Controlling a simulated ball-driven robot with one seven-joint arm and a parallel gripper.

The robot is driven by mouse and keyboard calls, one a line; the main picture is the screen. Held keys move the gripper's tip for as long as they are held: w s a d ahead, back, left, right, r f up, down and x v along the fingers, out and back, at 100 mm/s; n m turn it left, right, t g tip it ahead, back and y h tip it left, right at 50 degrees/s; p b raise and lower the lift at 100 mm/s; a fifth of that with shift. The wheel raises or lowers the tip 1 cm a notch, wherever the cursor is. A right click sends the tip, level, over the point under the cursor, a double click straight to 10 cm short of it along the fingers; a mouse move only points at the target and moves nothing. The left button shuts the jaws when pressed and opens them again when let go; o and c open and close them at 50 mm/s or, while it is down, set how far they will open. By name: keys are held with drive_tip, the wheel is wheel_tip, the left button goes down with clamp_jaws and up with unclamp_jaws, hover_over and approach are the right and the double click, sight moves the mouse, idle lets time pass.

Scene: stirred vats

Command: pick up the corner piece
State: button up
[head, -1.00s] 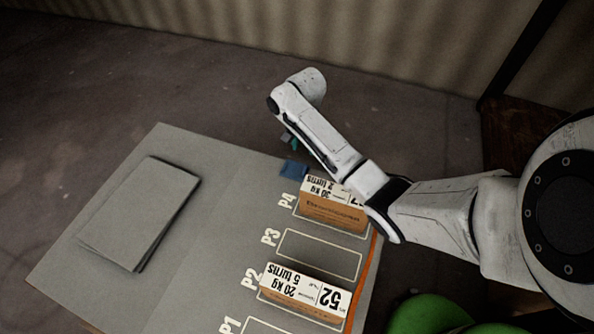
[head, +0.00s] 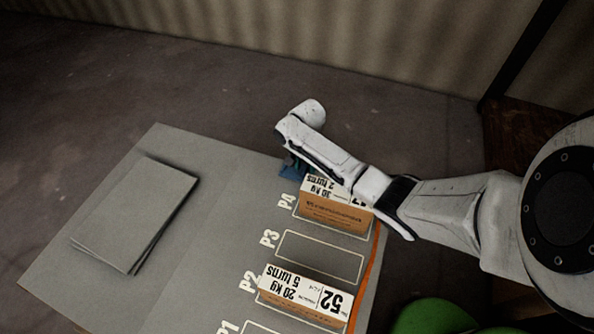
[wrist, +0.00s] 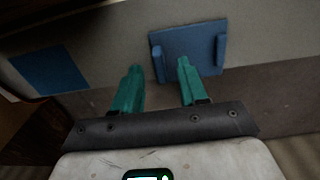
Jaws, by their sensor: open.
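The corner piece looks to be the blue part (wrist: 195,42) with raised edges, on the grey surface in the wrist view. My gripper (wrist: 160,66) has two teal fingers, apart with nothing between them. The right fingertip overlaps the lower middle of the blue part in the picture; the left fingertip is left of it. I cannot tell whether they touch. In the head view, blue (head: 291,171) shows at the table's far edge beside P4, partly hidden under my gripper. A flat darker blue patch (wrist: 50,72) lies left of the fingers in the wrist view.
The grey table (head: 215,200) holds a stack of grey sheets (head: 135,215) at left. A labelled box (head: 335,212) stands on P4, close under my arm, and another (head: 305,296) on P2. The P3 outline (head: 318,258) is empty. A green round thing (head: 435,318) is at the bottom.

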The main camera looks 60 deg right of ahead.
clamp_jaws()
idle(0.3)
idle(0.3)
